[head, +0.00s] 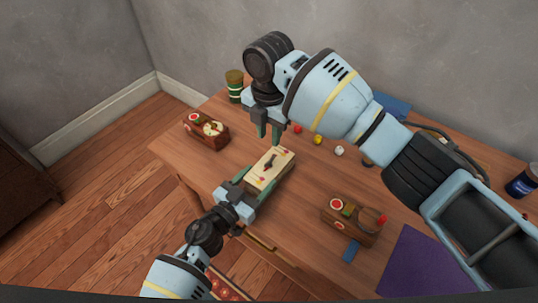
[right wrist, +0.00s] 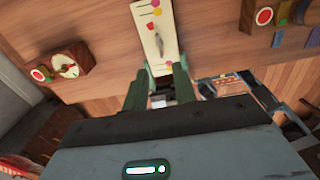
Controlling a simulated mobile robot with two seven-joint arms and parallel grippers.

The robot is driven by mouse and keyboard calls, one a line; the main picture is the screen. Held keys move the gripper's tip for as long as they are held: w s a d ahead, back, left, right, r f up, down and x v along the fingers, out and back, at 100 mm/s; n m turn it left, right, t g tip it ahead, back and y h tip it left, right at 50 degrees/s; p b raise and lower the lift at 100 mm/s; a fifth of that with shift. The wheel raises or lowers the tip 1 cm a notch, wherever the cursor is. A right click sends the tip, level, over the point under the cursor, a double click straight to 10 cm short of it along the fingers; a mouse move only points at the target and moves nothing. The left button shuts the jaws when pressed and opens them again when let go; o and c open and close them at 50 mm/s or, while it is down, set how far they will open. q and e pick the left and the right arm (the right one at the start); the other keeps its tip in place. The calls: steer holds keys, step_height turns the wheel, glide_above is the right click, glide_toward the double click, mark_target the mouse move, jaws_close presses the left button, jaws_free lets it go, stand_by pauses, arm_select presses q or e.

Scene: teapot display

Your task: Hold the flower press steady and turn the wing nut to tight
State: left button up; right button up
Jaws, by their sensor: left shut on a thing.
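The flower press (head: 280,160) is a pale flat block with small coloured marks, lying near the table's front edge. A dark wing nut (head: 269,163) sits at the middle of its top; it also shows in the right wrist view (right wrist: 160,42). My left gripper (head: 254,183) is shut on the near end of the press, one finger on each side. My right gripper (head: 269,134) points down near the far end of the press, apart from the nut. Its fingers (right wrist: 158,88) are parted with nothing gripped between them.
A red-brown box with a dial (head: 206,131) stands to the left. Another decorated box (head: 348,222) stands to the right, near a purple mat (head: 420,265). Red, yellow and white balls (head: 318,139) lie behind the press. A green jar (head: 235,88) stands at the back left.

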mark_target(269, 159)
step_height(269, 159, down, 9)
stand_by(0.4)
jaws_close()
